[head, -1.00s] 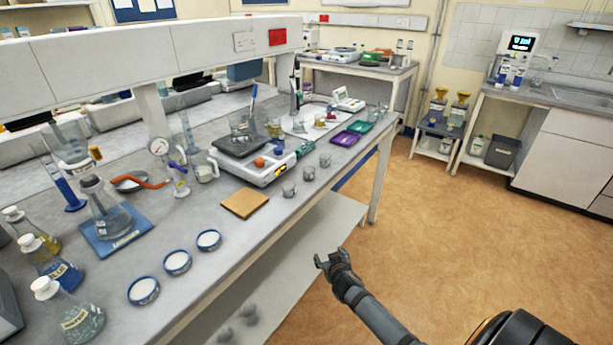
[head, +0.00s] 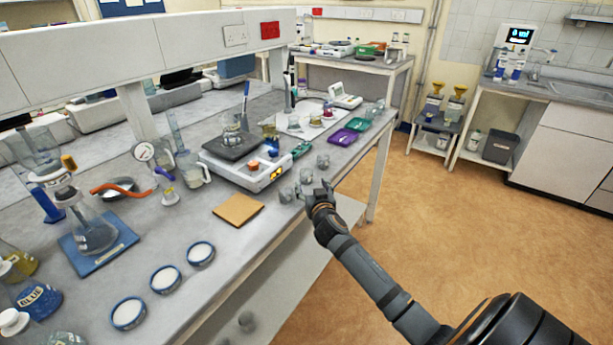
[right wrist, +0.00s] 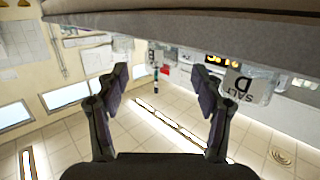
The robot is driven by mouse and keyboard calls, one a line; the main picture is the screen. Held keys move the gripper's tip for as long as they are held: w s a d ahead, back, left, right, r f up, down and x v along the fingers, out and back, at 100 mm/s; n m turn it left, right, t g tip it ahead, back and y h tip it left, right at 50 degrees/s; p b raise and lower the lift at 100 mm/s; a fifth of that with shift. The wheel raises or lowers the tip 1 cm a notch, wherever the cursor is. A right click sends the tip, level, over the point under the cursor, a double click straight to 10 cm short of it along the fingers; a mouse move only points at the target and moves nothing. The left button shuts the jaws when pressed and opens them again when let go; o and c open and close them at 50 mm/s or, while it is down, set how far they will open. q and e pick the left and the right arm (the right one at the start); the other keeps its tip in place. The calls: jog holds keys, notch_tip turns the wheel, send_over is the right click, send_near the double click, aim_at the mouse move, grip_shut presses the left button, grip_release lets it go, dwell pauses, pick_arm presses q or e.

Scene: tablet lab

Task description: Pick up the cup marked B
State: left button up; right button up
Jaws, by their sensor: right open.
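Three small clear cups stand in a row near the bench's front edge in the head view: a near cup (head: 287,194), a middle cup (head: 306,176) and a far cup (head: 322,161). Their letters are too small to read there, so I cannot tell which is B. My right gripper (head: 319,190) is at the bench edge, close to the near and middle cups. It also shows in the right wrist view (right wrist: 160,80), with its fingers apart and nothing held. My left gripper is out of view.
A balance (head: 246,165) stands behind the cups. A tan square pad (head: 238,209) and three white-topped round dishes, one of them here (head: 165,279), lie to the left. Purple (head: 343,138) and green (head: 357,124) trays lie beyond. Open floor (head: 470,230) is at right.

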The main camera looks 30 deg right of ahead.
aim_at(308, 181)
jog(key=shift+w+d+f, duration=0.25)
jog(key=shift+w+f, duration=0.05)
jog(key=shift+w, duration=0.3)
jog(key=shift+w+d+f, duration=0.2)
jog(key=shift+w+f, duration=0.1)
jog(key=shift+w, duration=0.3)
jog(key=shift+w+d, duration=0.1)
jog(key=shift+w, duration=0.15)
jog(key=x, duration=0.1)
jog(key=p+x, duration=0.1)
jog(key=x, duration=0.1)
jog(key=shift+w+f, duration=0.2)
jog(key=shift+w, duration=0.2)
jog(key=shift+w+d+f, duration=0.1)
jog(key=shift+w+f, duration=0.1)
jog(key=shift+w, duration=0.15)
jog(key=shift+s+r, duration=0.15)
jog(key=shift+c, duration=0.3)
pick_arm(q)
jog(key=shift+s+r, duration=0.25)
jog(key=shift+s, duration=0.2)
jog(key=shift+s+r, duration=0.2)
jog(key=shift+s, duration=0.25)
pick_arm(e)
jog(key=c, duration=0.9)
